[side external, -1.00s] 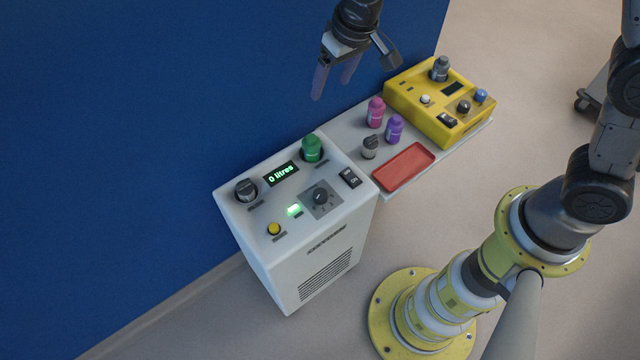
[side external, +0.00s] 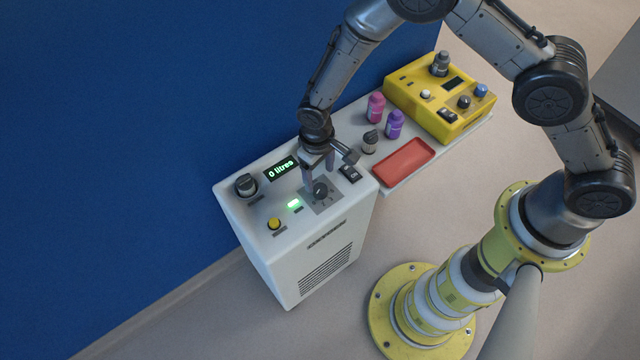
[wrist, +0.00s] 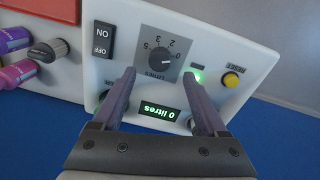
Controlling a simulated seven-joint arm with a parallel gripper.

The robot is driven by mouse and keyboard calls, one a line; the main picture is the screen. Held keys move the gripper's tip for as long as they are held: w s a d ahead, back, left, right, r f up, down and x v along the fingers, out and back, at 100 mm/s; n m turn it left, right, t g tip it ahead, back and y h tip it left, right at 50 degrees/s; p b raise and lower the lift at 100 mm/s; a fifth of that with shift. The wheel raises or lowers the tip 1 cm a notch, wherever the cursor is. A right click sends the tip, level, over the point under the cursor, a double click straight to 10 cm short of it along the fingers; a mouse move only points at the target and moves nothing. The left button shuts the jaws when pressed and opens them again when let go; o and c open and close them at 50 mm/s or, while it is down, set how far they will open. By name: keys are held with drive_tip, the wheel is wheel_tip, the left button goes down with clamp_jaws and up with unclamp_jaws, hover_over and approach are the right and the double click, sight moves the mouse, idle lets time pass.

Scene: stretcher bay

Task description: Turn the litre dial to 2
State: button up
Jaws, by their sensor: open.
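The litre dial (side external: 320,190) is a dark round knob on a grey square plate on top of the white unit. In the wrist view the dial (wrist: 162,59) shows with numbers around it and "LITRES" beside it. The display (side external: 281,170) reads "0 litres", also in the wrist view (wrist: 160,111). My gripper (side external: 319,177) is open and points down close over the dial. In the wrist view its fingertips (wrist: 160,75) stand apart, with the dial between and just beyond them. I cannot tell whether either finger touches it.
On the white unit are a lit green lamp (side external: 294,204), a yellow button (side external: 274,224), a dark knob (side external: 246,185) and an on/off switch (side external: 350,173). Beyond stand a grey knob-topped piece (side external: 370,141), pink (side external: 376,107) and purple (side external: 394,124) bottles, a red tray (side external: 404,164) and a yellow box (side external: 425,115).

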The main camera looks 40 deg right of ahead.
sight(320, 188)
wheel_tip(320, 188, down, 6)
drive_tip(key=shift+d+r, duration=0.1)
drive_tip(key=shift+d, duration=0.05)
idle(0.3)
clamp_jaws()
